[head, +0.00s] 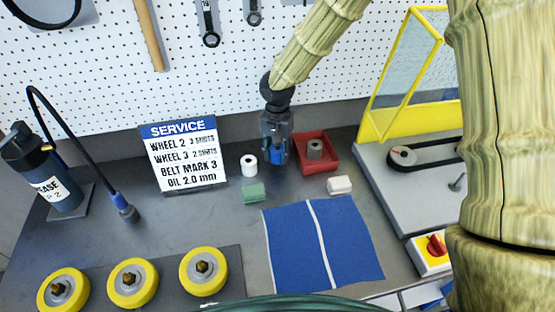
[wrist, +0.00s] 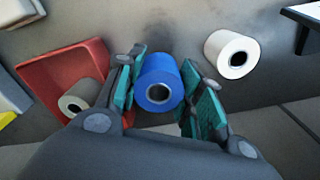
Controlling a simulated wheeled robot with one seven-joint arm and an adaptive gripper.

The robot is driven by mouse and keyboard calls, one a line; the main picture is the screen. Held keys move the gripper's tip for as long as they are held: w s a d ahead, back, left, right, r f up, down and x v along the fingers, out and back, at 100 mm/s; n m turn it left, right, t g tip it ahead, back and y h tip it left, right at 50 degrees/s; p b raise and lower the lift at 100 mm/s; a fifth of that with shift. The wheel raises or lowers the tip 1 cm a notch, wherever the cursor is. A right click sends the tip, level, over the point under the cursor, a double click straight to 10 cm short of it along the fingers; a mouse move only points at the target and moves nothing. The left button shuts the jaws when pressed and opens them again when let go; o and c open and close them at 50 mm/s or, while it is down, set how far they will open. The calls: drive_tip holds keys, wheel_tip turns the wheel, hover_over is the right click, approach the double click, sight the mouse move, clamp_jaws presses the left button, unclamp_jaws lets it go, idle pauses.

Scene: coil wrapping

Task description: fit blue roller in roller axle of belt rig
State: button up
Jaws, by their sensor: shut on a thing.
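The blue roller (wrist: 158,82) is between the teal-padded fingers of my gripper (wrist: 160,100) in the wrist view. Its hollow metal-rimmed end faces the camera. In the head view my gripper (head: 275,150) points down at the back of the bench, shut on the blue roller (head: 276,157), beside the red tray. Whether the roller touches the bench is not clear. The belt rig (head: 430,190) stands at the right, with a black belt around a grey roller (head: 403,156). A bare upright pin (head: 458,183) on its plate looks like the roller axle.
A white roller (head: 249,165) stands left of my gripper. The red tray (head: 328,139) holds a grey roller (head: 314,149). A raised yellow guard (head: 405,125) stands behind the rig.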

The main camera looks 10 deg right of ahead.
drive_tip(key=s+a+b, duration=0.1)
drive_tip(key=s, duration=0.3)
drive_tip(key=s+a+r+b, duration=0.1)
drive_tip(key=s+b, duration=0.1)
drive_tip(key=s, duration=0.3)
drive_tip(key=s+a+b, duration=0.1)
drive_tip(key=s, duration=0.4)
drive_tip(key=shift+a+r, duration=0.15)
drive_tip(key=shift+a, duration=0.25)
drive_tip(key=shift+s+a+r+b, duration=0.15)
drive_tip(key=shift+s+b, duration=0.2)
drive_tip(key=shift+s, duration=0.4)
